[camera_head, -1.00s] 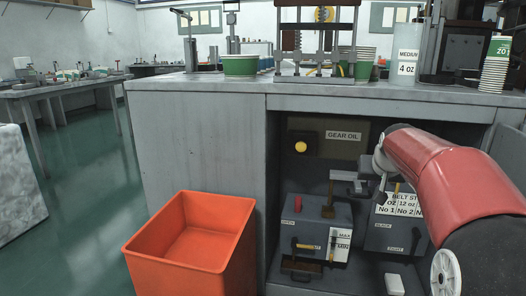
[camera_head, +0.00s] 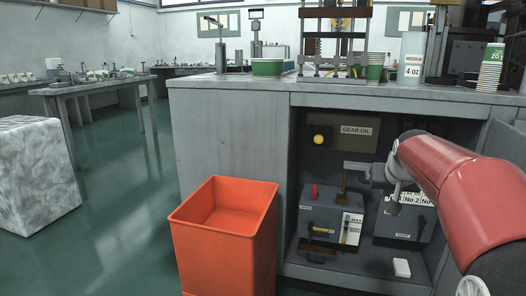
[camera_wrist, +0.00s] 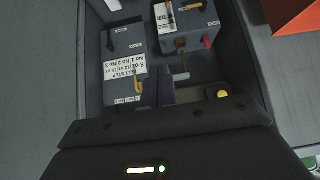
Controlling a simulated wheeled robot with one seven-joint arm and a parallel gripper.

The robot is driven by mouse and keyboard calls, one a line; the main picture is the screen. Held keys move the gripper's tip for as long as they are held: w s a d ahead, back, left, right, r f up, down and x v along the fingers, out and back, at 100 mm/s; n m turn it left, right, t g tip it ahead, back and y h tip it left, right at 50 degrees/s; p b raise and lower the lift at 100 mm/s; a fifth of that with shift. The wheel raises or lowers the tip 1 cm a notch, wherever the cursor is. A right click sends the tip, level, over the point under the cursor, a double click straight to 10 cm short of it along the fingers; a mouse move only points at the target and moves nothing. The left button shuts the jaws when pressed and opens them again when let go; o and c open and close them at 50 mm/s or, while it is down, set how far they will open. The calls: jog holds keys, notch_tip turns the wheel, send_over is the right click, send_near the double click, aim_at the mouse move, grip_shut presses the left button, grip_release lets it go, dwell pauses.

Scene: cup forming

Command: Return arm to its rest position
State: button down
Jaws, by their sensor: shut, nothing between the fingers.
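My red arm (camera_head: 440,175) reaches in from the right in the head view. My grey gripper (camera_head: 353,168) is at its end, in front of the open cabinet under the workbench. It looks shut and holds nothing. It overlaps the upper part of the grey box with levers (camera_head: 328,222) in the picture; I cannot tell the gap between them. The wrist view looks into the cabinet upside down. It shows the grey lever box (camera_wrist: 187,22) and the labelled belt step box (camera_wrist: 122,75).
An orange bin (camera_head: 225,240) stands on the floor left of the cabinet opening. The workbench top (camera_head: 240,84) carries cups and a press. A marble-like block (camera_head: 38,180) stands far left. The green floor (camera_head: 125,215) between block and bin is clear.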

jog(key=s+a+r+n+g+p, duration=0.1)
jog(key=s+a+p, duration=0.2)
jog(key=s+a, duration=0.9)
jog(key=s+a+f+y+p, duration=0.1)
jog(key=s+f, duration=0.2)
jog(key=s, duration=0.6)
jog(key=s+a+f+n+g+y+p, duration=0.1)
jog(key=s+a+f, duration=0.1)
jog(key=s, duration=0.7)
jog(key=shift+s+a+f+n+g, duration=0.2)
jog(key=shift+s+f+n+g, duration=0.15)
jog(key=shift+f, duration=0.3)
